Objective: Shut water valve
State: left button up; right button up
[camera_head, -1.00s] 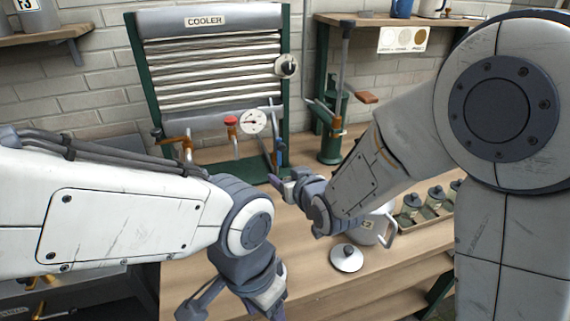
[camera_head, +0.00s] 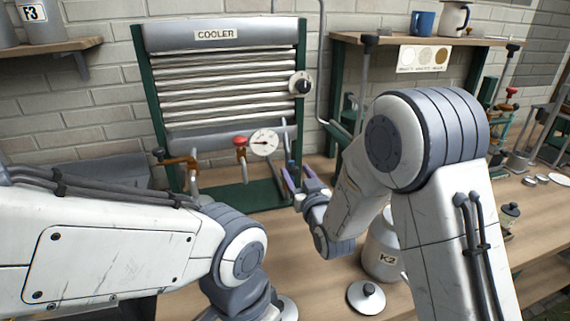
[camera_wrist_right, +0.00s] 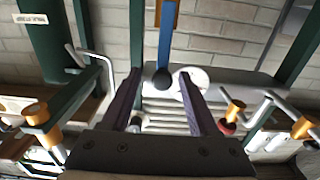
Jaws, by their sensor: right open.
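The water valve's blue lever (camera_head: 287,150) is at the lower right of the cooler, beside the white gauge (camera_head: 264,142). In the right wrist view the blue lever (camera_wrist_right: 165,45) runs from a brass fitting at the top to a dark rounded end between my fingertips. My right gripper (camera_head: 289,177) is open at the lever, its fingers (camera_wrist_right: 160,74) one on each side of the lever's end in the picture. I cannot tell whether they touch it. My left arm comes in from the left; its gripper is below the frame.
The cooler (camera_head: 215,34) stands against the brick wall with a red knob (camera_head: 240,142), a brass tap (camera_head: 180,161) and a black dial (camera_head: 301,83). A K2 pot (camera_head: 381,262) and a lid (camera_head: 366,297) are on the bench, near my right arm.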

jog(key=shift+w+a, duration=0.15)
jog(key=shift+w, duration=0.4)
jog(key=shift+a, duration=0.1)
jog(key=shift+a, duration=0.15)
grip_shut()
jog(key=shift+f, duration=0.1)
dwell(0.8)
